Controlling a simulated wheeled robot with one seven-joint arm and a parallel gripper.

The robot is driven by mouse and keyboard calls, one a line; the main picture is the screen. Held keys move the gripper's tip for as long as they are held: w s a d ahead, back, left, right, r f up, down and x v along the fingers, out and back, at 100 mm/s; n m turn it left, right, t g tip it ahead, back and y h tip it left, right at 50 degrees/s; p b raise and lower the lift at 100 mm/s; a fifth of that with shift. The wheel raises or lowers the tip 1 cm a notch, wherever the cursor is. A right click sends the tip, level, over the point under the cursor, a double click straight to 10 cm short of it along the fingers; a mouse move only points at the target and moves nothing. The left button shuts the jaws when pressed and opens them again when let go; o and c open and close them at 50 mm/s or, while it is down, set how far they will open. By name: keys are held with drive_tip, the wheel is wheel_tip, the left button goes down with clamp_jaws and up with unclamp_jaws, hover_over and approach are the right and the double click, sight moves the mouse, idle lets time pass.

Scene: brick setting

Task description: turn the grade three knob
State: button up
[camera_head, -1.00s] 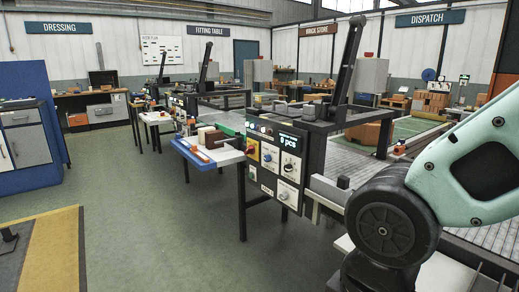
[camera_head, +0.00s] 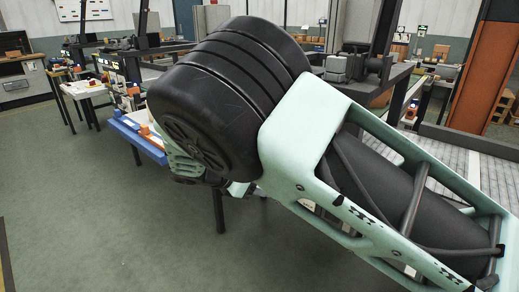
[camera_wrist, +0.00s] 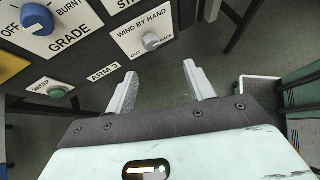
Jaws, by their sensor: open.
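The grade knob (camera_wrist: 37,18) is a round blue knob on a white plate lettered GRADE, at the top left of the wrist view. The plate's markings include OFF and BURNT, and its top is cut off by the picture edge. An ARM 3 label (camera_wrist: 103,74) sits on the dark panel below it. My gripper (camera_wrist: 161,68) is open with nothing between its fingers. It is apart from the knob, which lies up and left of the fingers.
A grey WIND BY HAND knob (camera_wrist: 151,41) sits right of the grade plate, near my fingers. A green button (camera_wrist: 57,92) and a yellow plate (camera_wrist: 10,66) are at left. A blue-edged tray (camera_head: 140,138) juts out beside my arm. Open floor (camera_head: 90,220) lies at left.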

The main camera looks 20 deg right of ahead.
drive_tip(key=w+a+r+n+t+h+b, duration=0.1)
drive_tip(key=w+a+r+n+t+h, duration=0.3)
drive_tip(key=w+a+n+t, duration=0.4)
drive_tip(key=w+d+m+p, duration=0.1)
drive_tip(key=w+d, duration=0.7)
drive_tip(key=d, duration=0.5)
drive_tip(key=shift+w+f+g, duration=0.15)
drive_tip(key=shift+w+g, duration=0.1)
drive_tip(key=shift+g, duration=0.15)
drive_tip(key=shift+m, duration=0.3)
drive_tip(key=c, duration=1)
